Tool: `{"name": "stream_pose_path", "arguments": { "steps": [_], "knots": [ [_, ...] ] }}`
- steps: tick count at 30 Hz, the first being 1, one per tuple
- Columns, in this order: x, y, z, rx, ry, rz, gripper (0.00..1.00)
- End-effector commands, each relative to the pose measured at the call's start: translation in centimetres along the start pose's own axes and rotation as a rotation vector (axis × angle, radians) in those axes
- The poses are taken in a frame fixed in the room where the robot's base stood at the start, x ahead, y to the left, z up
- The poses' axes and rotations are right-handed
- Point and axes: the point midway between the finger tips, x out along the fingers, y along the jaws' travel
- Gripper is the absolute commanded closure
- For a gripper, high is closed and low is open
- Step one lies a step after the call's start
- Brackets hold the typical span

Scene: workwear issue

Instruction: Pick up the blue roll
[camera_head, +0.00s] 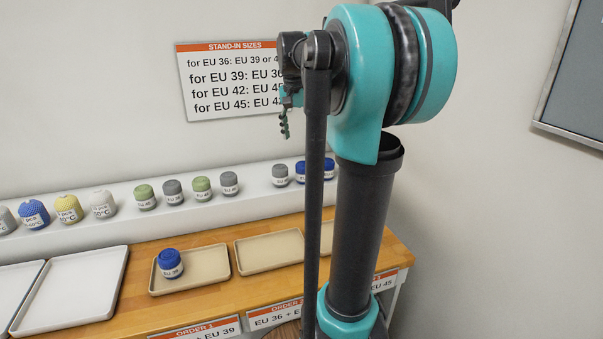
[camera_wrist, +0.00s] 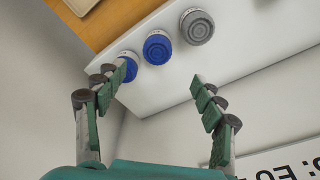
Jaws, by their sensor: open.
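Two blue rolls sit side by side on the white shelf, one (camera_head: 300,171) left of the other (camera_head: 329,168) in the head view. In the wrist view both show, one blue roll (camera_wrist: 157,48) in full and the other (camera_wrist: 129,66) partly behind my left finger. A third blue roll (camera_head: 170,263), labelled EU 39, stands upright in a beige tray (camera_head: 212,277). My gripper (camera_wrist: 157,76) is open and empty, above and apart from the shelf. In the head view my gripper (camera_head: 286,112) is partly hidden by my arm.
A grey roll (camera_head: 280,174) stands beside the shelf's blue rolls. More green, grey, yellow and blue knitted rolls (camera_head: 34,214) line the shelf (camera_head: 250,197). Other trays (camera_head: 268,250) lie on the wooden table. A sign (camera_head: 230,78) hangs on the wall behind my gripper.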

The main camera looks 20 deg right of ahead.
Motion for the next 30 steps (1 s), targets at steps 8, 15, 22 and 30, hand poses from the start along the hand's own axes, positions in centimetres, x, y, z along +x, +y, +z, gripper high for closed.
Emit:
{"name": "stream_pose_path", "arguments": {
  "steps": [8,15,22,30],
  "knots": [
    [5.1,0.0,0.0,-0.001,0.0,0.0,0.31],
    [6.7,0.0,0.0,-0.001,0.0,0.0,0.31],
    [9.7,0.4,-0.1,-0.001,0.0,0.0,0.31],
    [11.7,0.4,-0.1,-0.002,0.0,0.0,0.31]
  ]
}}
